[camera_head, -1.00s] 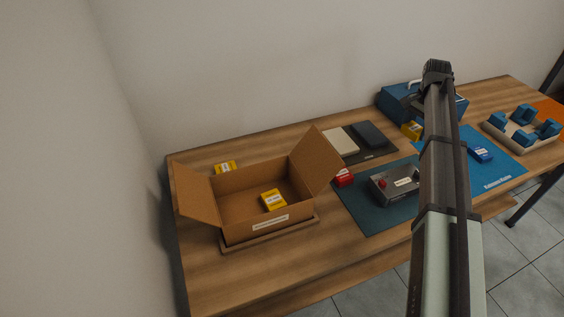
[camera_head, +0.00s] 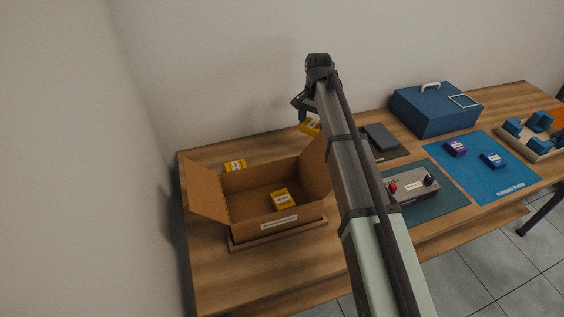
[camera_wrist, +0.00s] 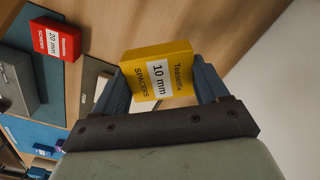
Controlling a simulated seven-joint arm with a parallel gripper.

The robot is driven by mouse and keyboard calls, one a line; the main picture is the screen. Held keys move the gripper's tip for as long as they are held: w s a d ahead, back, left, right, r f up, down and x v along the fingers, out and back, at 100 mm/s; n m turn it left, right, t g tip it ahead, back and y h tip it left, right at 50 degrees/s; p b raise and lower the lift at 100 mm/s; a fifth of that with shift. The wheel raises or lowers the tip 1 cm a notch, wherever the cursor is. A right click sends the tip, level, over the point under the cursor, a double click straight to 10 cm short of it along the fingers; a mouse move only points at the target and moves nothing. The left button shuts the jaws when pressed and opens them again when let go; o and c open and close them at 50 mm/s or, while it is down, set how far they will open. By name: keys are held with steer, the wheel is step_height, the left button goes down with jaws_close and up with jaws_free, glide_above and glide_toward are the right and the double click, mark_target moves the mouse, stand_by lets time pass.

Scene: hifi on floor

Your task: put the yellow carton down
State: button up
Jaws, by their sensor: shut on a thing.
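My gripper (camera_wrist: 160,82) is shut on a yellow carton (camera_wrist: 172,60) labelled "10 mm" and "SPACERS", held between its two blue-grey fingers in the wrist view. In the head view the held yellow carton (camera_head: 310,126) hangs from the gripper (camera_head: 304,112) above the back of the table, behind and right of the open cardboard box (camera_head: 245,205). A second yellow carton (camera_head: 282,199) lies inside that box. A third yellow carton (camera_head: 235,165) lies on the table behind the box. My arm hides part of the box's right side.
A red carton (camera_wrist: 52,38) labelled "20 mm" shows in the wrist view. A grey device with a red button (camera_head: 405,187), a dark case (camera_head: 380,138), a blue toolbox (camera_head: 436,110), and purple (camera_head: 455,148) and blue (camera_head: 493,159) cartons stand to the right. Bare wood lies left-front.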

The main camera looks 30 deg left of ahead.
steer(key=s+a+n, duration=0.2)
steer(key=s+a, duration=0.5)
steer(key=s, duration=0.1)
steer(key=shift+a+f, duration=0.15)
steer(key=shift+f, duration=4.9)
steer(key=o, duration=1.1)
steer(key=shift+f, duration=0.1)
steer(key=shift+c, duration=0.2)
step_height(320, 180, up, 12)
